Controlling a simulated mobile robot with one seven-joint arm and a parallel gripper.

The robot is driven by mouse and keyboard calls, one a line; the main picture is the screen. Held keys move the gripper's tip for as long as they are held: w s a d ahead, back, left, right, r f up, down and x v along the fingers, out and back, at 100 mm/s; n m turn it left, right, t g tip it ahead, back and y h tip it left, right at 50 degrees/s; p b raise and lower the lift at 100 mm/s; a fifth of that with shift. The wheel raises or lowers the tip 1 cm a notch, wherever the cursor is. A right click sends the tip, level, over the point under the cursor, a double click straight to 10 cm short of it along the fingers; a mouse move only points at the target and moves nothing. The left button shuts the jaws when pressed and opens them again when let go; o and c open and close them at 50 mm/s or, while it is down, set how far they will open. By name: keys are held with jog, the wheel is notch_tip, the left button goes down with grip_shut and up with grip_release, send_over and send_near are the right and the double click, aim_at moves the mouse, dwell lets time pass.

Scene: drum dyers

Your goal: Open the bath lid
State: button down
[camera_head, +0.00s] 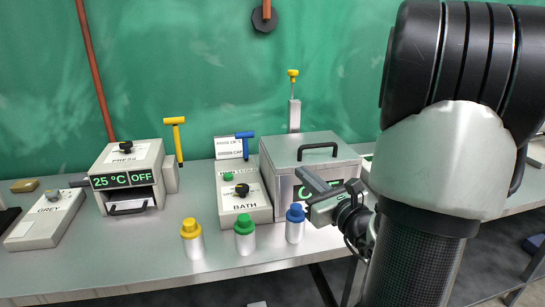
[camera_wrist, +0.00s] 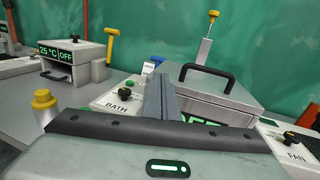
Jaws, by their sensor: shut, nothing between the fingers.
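The bath is a grey metal box whose flat lid (camera_head: 285,151) lies closed on top. A black bar handle (camera_head: 320,147) stands up from the lid; in the wrist view the handle (camera_wrist: 207,70) is right of my fingers. My gripper (camera_head: 304,174) is shut and empty in front of the box, its fingertips apart from the handle. In the wrist view my gripper (camera_wrist: 160,78) points toward the box, hiding part of its front and green display.
The BATH control panel (camera_head: 242,213) is left of the box. Yellow (camera_head: 192,240), green (camera_head: 244,236) and blue-capped (camera_head: 295,224) bottles stand along the front. A post with a yellow top (camera_head: 294,105) rises behind. The press (camera_head: 130,178) is farther left.

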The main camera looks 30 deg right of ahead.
aim_at(317, 159)
jog(key=s+d+f+m+h, duration=0.2)
jog(key=d+m+h, duration=0.15)
jog(key=d, duration=0.35)
jog(key=shift+h, duration=0.45)
jog(key=x, duration=0.9)
jog(key=shift+w+a+r, duration=0.2)
jog(key=shift+w, duration=0.2)
